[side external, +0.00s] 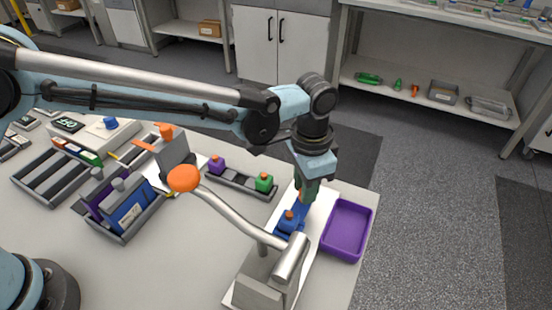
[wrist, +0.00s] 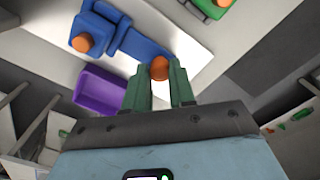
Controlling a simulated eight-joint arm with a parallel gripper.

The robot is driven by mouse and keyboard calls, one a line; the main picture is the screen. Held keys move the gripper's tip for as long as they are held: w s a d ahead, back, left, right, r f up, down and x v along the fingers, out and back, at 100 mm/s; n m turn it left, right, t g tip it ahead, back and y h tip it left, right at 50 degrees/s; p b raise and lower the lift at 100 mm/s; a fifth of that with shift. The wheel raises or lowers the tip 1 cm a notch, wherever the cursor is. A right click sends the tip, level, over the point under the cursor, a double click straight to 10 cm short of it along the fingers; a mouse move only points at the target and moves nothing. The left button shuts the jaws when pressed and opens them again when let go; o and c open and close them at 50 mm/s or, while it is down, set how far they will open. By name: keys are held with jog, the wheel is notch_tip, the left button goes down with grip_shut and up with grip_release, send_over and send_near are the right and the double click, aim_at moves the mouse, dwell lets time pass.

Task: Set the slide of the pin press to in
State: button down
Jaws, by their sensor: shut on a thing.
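The pin press has a white base plate (side external: 312,230), a grey frame (side external: 262,284) and a long metal lever (side external: 235,213) ending in a large orange ball (side external: 184,178). A blue block with an orange knob (side external: 289,215) sits on the plate; it also shows in the wrist view (wrist: 83,43). A blue bar (wrist: 143,46) runs from this block toward my gripper. My gripper (side external: 303,198) points down at the plate's far end. Its green fingers (wrist: 160,86) are shut on a second orange knob (wrist: 159,68) at the bar's end. The fingers partly hide this knob in the side view.
A purple tray (side external: 329,253) stands right of the press, near the table edge. A dark rack (side external: 238,184) with purple and green knobbed blocks is to the left. Farther left are a blue-and-purple holder (side external: 122,238) and a slotted rack (side external: 45,190). The front left table is clear.

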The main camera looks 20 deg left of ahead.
aim_at(294, 207)
jog(key=s, duration=0.5)
jog(key=shift+s, duration=0.35)
jog(key=c, duration=0.9)
grip_release()
jog(key=shift+c, duration=0.2)
jog(key=shift+w+r, duration=0.1)
notch_tip(294, 207, up, 12)
